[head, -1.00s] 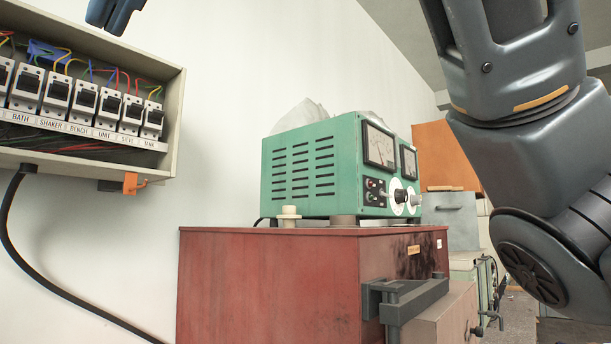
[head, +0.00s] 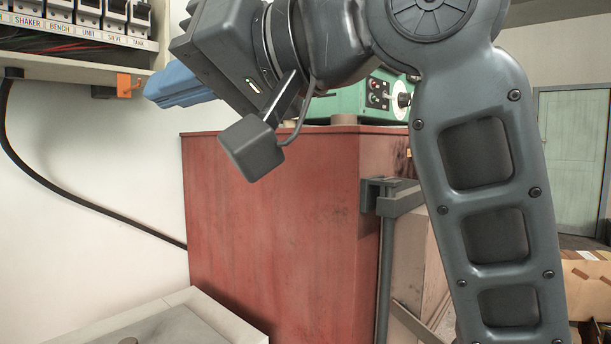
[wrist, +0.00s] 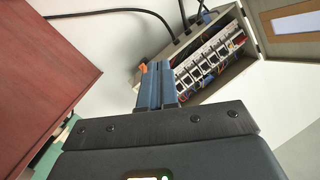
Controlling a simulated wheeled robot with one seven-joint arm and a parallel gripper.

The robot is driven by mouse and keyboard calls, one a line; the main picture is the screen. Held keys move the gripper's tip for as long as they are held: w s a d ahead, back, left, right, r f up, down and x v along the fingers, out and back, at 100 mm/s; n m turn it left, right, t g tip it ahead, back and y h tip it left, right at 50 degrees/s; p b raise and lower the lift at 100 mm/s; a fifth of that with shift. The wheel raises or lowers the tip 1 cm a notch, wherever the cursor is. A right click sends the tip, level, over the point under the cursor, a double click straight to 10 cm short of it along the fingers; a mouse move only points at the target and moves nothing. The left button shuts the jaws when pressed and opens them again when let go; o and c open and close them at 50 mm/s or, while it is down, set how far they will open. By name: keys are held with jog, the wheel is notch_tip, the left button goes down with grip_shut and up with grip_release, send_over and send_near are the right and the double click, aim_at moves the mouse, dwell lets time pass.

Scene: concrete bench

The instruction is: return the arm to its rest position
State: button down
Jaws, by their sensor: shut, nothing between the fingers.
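My gripper (head: 172,85) shows in the head view at the upper left, its blue fingers pointing left, just below and right of the breaker box. It is shut with nothing in it. In the wrist view the gripper's blue fingers (wrist: 159,84) lie together in the middle, and the breaker box stands beyond them. My arm is folded across the upper middle and right of the head view and hides much of the green instrument.
The breaker box (head: 150,68) with labelled switches hangs on the wall at left, an orange clip (head: 128,85) under it. A red cabinet (head: 260,215) bears the green instrument (head: 340,106). A black cable (head: 80,200) runs along the wall. A pale box (head: 165,325) stands at lower left.

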jog(key=w+d+f+m+t+h, duration=0.2)
jog(key=d+f+m+t, duration=0.3)
jog(key=f, duration=0.8)
jog(key=w+d+f+m+t+h, duration=0.1)
jog(key=d+f+m+t+h, duration=0.2)
jog(key=d+f, duration=0.75)
jog(key=s+d+f+m+t+h, duration=0.1)
jog(key=s+d+f+m+h, duration=0.15)
jog(key=s+f, duration=0.45)
jog(key=s+d+f+m+t+h, duration=0.1)
jog(key=s+d+f+h, duration=0.25)
jog(key=f, duration=0.65)
jog(key=s+d+f+n+g+h, duration=0.1)
jog(key=s+d, duration=0.4)
jog(key=s, duration=0.8)
jog(key=s+d+f+n+g+h, duration=0.1)
jog(key=s+d+f+n+h, duration=0.2)
jog(key=s, duration=1)
jog(key=d+f, duration=0.1)
jog(key=d, duration=0.2)
jog(key=shift+s+d, duration=0.15)
jog(key=shift+d, duration=0.05)
